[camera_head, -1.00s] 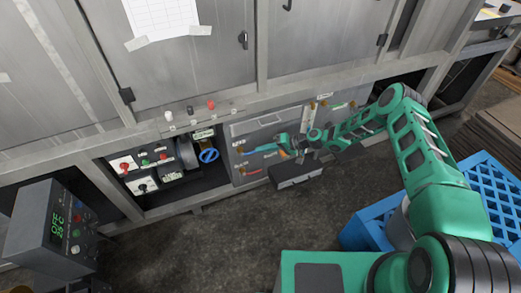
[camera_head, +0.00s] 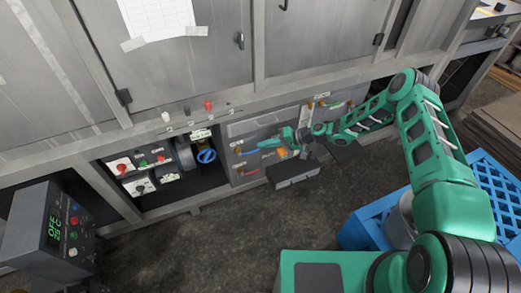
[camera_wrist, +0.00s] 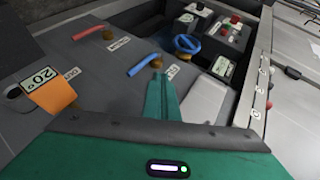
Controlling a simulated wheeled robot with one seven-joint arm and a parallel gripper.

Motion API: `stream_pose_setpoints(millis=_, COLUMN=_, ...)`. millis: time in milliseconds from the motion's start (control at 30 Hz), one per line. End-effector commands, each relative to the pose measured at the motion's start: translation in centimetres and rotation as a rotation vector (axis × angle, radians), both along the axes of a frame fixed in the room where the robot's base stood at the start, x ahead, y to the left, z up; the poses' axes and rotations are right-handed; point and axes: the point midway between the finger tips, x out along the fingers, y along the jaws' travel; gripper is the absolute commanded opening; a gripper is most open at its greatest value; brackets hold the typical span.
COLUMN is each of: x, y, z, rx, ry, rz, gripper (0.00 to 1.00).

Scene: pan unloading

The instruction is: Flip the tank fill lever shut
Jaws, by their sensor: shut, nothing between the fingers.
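A grey valve panel carries a blue lever (camera_head: 247,153) and a red lever (camera_head: 249,172) at its left side. In the wrist view the blue lever (camera_wrist: 145,64) slants beside a small brass pivot and a white label, and the red lever (camera_wrist: 88,34) lies farther left. The label words are too small to read surely, so I cannot tell which lever is the tank fill. My gripper (camera_head: 266,144) is shut and empty in front of the panel. In the wrist view its green fingertips (camera_wrist: 160,80) show just below the blue lever's near end; contact is unclear.
A blue handwheel (camera_head: 206,156) sits left of the levers. An orange part (camera_wrist: 50,94) with a 20° tag is at the wrist view's left. A dark grey box (camera_head: 293,171) juts out below the panel. A blue crate (camera_head: 365,228) stands at right; the floor between is bare.

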Motion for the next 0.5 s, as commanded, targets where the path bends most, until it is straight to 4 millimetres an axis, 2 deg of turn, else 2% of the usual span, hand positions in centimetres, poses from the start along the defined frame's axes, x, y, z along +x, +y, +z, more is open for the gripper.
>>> stream_pose_setpoints(millis=33, x=0.1, y=-1.4, z=0.3, rx=-0.003, ry=0.001, rz=-0.006, gripper=0.0)
stream_pose_setpoints(millis=200, x=-0.2, y=-4.2, z=1.7, rx=0.0, ry=-0.002, rz=-0.001, gripper=0.0)
stream_pose_setpoints(millis=400, x=-0.5, y=-6.6, z=2.7, rx=0.001, ry=-0.001, rz=0.001, gripper=0.0)
stream_pose_setpoints(millis=500, x=-0.6, y=-7.2, z=2.9, rx=0.002, ry=-0.001, rz=0.001, gripper=0.0)
